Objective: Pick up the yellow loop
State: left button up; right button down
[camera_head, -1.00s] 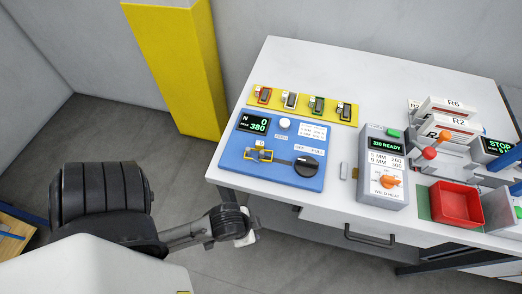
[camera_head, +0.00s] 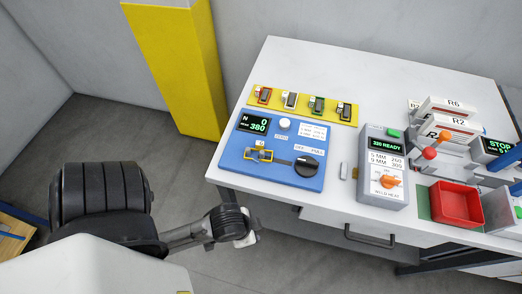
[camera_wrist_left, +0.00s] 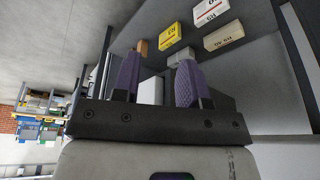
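A small yellow loop (camera_head: 249,154) lies at the left of the blue tension device (camera_head: 275,178), around or beside a small grey part; I cannot tell which. My left gripper (camera_head: 249,228) is low in front of the table's left front corner, apart from the loop. Its tips are hard to make out in the head view. In the left wrist view its two purple fingers (camera_wrist_left: 158,82) stand apart, with a white block showing beyond or between them. The loop does not show in that view. My right gripper is in neither view.
A yellow strip (camera_head: 327,109) with several small clips lies behind the blue device. A grey heater box (camera_head: 384,150), a red tray (camera_head: 457,203) and labelled stacks (camera_head: 448,110) stand to the right. A yellow column (camera_head: 175,60) stands left of the table. Boxes (camera_wrist_left: 171,38) show in the wrist view.

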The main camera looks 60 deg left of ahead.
pick_arm(q)
jog(key=o, duration=0.9)
jog(key=shift+a, duration=0.2)
jog(key=shift+o, duration=1.2)
jog(key=shift+d, duration=0.1)
